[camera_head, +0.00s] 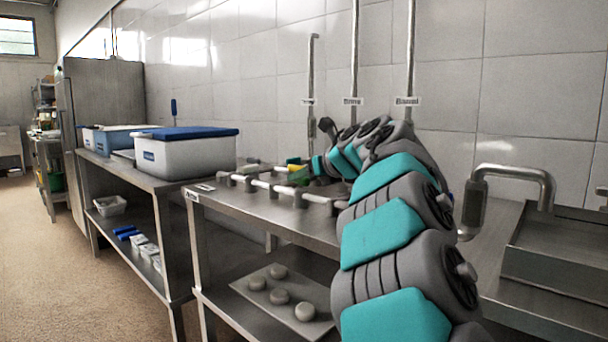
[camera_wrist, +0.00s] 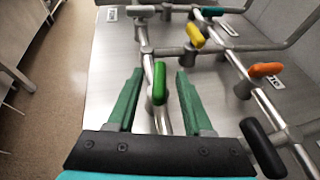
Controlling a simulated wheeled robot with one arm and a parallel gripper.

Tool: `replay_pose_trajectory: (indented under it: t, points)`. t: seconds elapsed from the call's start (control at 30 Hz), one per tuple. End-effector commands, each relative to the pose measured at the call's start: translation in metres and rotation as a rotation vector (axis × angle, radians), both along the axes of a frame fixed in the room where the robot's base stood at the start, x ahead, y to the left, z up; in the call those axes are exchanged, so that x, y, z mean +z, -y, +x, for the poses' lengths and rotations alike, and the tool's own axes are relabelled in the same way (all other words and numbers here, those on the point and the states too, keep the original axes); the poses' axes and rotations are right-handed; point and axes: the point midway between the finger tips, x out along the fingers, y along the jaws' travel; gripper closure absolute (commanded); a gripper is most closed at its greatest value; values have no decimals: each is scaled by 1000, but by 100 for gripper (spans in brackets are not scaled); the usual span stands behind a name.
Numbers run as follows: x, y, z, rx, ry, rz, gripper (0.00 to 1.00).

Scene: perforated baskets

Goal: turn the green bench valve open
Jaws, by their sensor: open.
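The green bench valve handle (camera_wrist: 159,84) shows in the wrist view as a bright green lever over a metal pipe. It points up and down the picture, roughly along the pipe beneath it. My gripper (camera_wrist: 159,73) is open, with one dark green finger on each side of the handle and a visible gap on both sides. No contact shows. In the head view my arm reaches over the steel bench (camera_head: 255,208) to the pipework (camera_head: 283,188). There my arm hides part of the pipes, and I cannot pick out the green handle for certain.
Other handles stand nearby in the wrist view: yellow (camera_wrist: 195,35), orange (camera_wrist: 266,69), black (camera_wrist: 263,147), dark teal (camera_wrist: 212,11) and pale grey (camera_wrist: 140,10). A blue-lidded box (camera_head: 185,155) stands left of the pipework. A sink tap (camera_head: 515,175) is at the right.

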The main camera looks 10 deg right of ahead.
Motion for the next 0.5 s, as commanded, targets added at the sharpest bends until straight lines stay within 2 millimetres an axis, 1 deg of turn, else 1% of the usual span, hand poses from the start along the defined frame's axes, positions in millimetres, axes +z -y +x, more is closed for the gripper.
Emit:
replay_pose_trajectory:
  t: [0.23,0.27,0.5]
  points:
    - [0,-1,2,-1,1,0,49]
    - [0,-1,2,-1,1,0,51]
    - [0,-1,2,-1,2,0,78]
